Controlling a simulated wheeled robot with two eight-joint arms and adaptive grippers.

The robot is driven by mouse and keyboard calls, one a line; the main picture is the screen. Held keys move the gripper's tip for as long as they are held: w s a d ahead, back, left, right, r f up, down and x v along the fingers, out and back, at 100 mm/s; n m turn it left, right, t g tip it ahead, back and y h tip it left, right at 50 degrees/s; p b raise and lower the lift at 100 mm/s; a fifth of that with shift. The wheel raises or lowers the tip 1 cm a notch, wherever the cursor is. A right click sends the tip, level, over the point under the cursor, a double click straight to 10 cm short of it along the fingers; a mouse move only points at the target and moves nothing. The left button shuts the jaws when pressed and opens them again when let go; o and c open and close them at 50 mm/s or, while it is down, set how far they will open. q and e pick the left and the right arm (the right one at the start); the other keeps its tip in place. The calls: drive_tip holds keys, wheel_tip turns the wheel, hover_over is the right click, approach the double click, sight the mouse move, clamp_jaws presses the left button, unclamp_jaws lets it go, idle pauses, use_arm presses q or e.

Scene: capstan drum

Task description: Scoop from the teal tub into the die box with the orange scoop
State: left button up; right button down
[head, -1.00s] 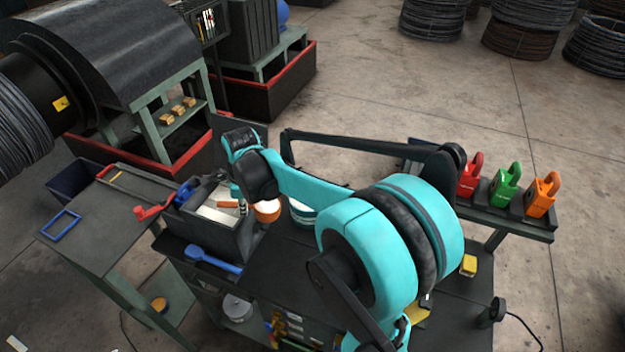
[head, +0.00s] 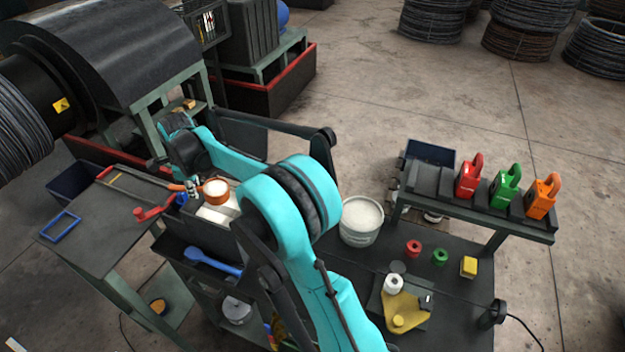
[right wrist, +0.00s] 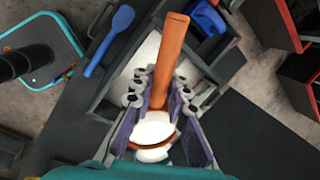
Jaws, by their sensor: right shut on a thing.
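My right gripper (head: 190,187) is shut on the handle of the orange scoop (head: 216,194). In the right wrist view its fingers (right wrist: 152,108) close around the orange scoop's handle (right wrist: 172,55). White material fills the scoop's bowl, which looks about level. The bowl is over the dark die box (head: 203,236), whose inside shows white material; the box also shows in the right wrist view (right wrist: 105,108). The tub (head: 360,237), pale grey-teal here, stands to the right, nearly full of white material. My left gripper is not in view.
A blue scoop (head: 213,262) lies in a dark tray in front of the die box. A red-handled tool (head: 153,211) is at its left. Red and green spools (head: 440,256), a yellow block (head: 468,267) and a yellow plate (head: 405,308) lie on the right side of the bench.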

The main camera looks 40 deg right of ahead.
drive_tip(key=shift+w+a, duration=0.3)
drive_tip(key=shift+w, duration=0.35)
drive_tip(key=shift+s, duration=0.1)
drive_tip(key=w+t, duration=0.2)
drive_tip(key=w, duration=0.2)
drive_tip(key=s+d+t+y+b, duration=0.1)
drive_tip(key=s+t+b, duration=0.1)
drive_tip(key=b, duration=0.3)
drive_tip(key=s+d+r+m+t+y+b, duration=0.1)
drive_tip(key=t+y+b, duration=0.1)
drive_tip(key=t+b, duration=0.3)
drive_tip(key=s+r+t+y+b, duration=0.1)
drive_tip(key=s+t+y+b, duration=0.1)
drive_tip(key=t+b, duration=0.2)
drive_tip(key=shift+s+d+r+m+b, duration=0.2)
drive_tip(key=shift+s+d+m+b, duration=0.1)
drive_tip(key=shift+d+b, duration=0.15)
drive_tip(key=shift+s+r+t+y+b, duration=0.2)
drive_tip(key=shift+s+t+y+b, duration=0.1)
drive_tip(key=shift+t+b, duration=0.3)
drive_tip(key=shift+d+r, duration=0.1)
drive_tip(key=shift+r, duration=0.05)
